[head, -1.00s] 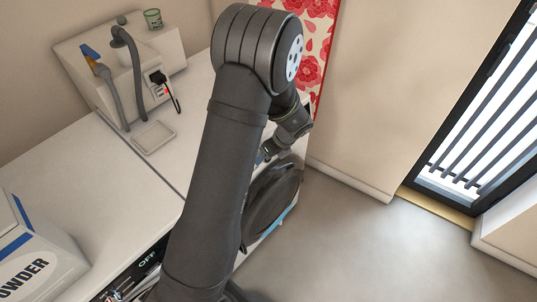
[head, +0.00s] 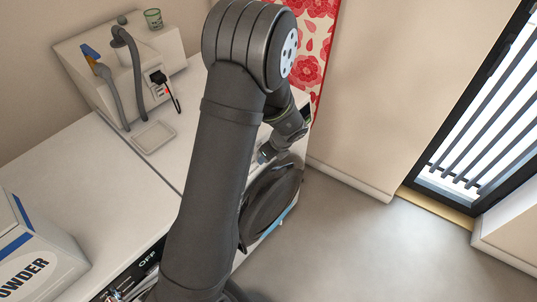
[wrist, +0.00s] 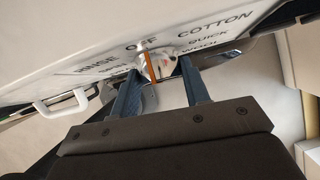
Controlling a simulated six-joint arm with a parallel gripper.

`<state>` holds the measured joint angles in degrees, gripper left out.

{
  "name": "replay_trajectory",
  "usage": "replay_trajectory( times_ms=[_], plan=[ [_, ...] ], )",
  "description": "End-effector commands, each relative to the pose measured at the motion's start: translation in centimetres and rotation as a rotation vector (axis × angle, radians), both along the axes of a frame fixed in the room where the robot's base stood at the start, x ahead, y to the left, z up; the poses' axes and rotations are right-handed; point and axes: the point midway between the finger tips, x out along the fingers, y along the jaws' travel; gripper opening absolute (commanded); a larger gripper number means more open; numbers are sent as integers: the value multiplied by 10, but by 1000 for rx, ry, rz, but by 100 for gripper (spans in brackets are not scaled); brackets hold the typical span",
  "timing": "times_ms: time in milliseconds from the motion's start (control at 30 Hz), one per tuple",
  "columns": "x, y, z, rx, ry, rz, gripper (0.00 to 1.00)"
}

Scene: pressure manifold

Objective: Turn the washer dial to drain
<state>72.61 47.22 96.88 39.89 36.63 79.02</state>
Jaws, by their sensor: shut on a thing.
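The washer dial (wrist: 169,65) shows in the wrist view as a pale, shiny knob with an orange pointer line. Printed words ring it on the white washer panel (wrist: 60,55): RINSE, OFF, COTTON, QUICK and WOOL. The orange line runs from near OFF down across the knob. In the head view my gripper (head: 266,152) is small at the washer front; my arm hides the dial there.
A white drawer handle (wrist: 60,106) sticks out at left in the wrist view. The floor at right is clear.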

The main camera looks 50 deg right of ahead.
Motion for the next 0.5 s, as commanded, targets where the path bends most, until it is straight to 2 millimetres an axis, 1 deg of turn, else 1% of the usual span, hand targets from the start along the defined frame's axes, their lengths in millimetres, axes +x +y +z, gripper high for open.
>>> replay_trajectory(
  times_ms=[200, 500],
  plan=[
    [-1, 2, 0, -120, 0, 27, 20],
    [-1, 3, 0, -240, 2, 57, 19]
  ],
)
